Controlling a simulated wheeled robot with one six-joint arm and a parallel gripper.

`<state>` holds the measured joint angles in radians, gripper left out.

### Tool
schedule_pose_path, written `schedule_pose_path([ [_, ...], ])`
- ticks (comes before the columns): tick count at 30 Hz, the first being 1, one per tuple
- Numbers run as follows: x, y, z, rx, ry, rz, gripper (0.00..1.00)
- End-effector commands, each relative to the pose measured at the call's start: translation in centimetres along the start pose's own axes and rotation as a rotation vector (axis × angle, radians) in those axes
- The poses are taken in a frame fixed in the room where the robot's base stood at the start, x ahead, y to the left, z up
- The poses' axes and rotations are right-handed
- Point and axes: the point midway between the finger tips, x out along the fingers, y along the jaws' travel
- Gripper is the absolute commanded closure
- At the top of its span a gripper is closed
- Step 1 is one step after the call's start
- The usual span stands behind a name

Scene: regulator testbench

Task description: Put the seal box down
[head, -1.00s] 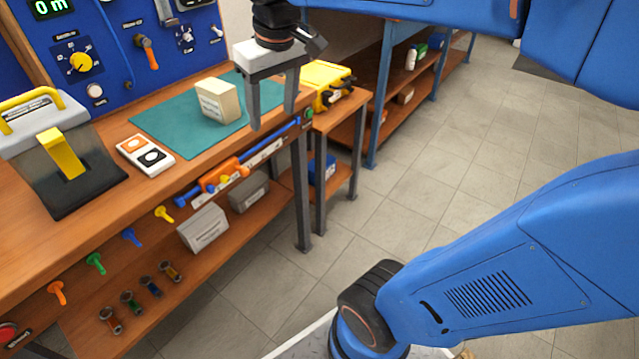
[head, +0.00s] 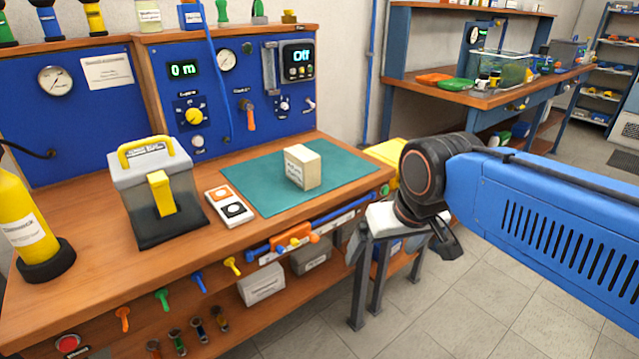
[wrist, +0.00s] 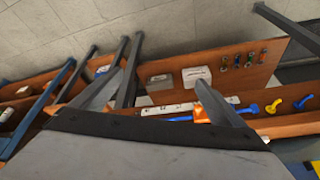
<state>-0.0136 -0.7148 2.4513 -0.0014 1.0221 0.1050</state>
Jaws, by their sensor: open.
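The seal box, a small cream box with a printed label (head: 302,167), stands upright on the teal mat (head: 255,192) on the workbench. Nothing touches it except the mat. My gripper (head: 400,246) is off the bench's right front corner, to the right of the box and apart from it. In the wrist view my gripper (wrist: 157,90) has its two fingers spread with nothing between them. The box does not show in the wrist view.
A black-and-orange button plate (head: 229,206) and a clear case with a yellow handle (head: 152,190) stand left of the mat. A yellow cylinder (head: 28,225) is at far left. Lower shelf boxes (head: 262,284) sit under the bench. Open floor (head: 500,300) lies to the right.

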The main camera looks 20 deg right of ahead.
Motion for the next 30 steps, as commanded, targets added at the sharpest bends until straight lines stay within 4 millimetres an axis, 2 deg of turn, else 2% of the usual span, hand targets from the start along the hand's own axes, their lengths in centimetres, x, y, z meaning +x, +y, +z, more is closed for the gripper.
schedule_pose_path([
  [1, -0.9, -0.3, -1.7, 0.038, -0.013, -0.001, 0.06],
  [6, -4.1, -1.5, -7.3, 0.207, -0.070, 0.007, 0.06],
  [15, -8.3, -4.0, -17.0, 0.503, -0.163, 0.046, 0.06],
  [24, -10.8, -7.0, -26.1, 0.796, -0.244, 0.121, 0.06],
  [30, -11.5, -9.1, -31.5, 0.983, -0.286, 0.187, 0.06],
])
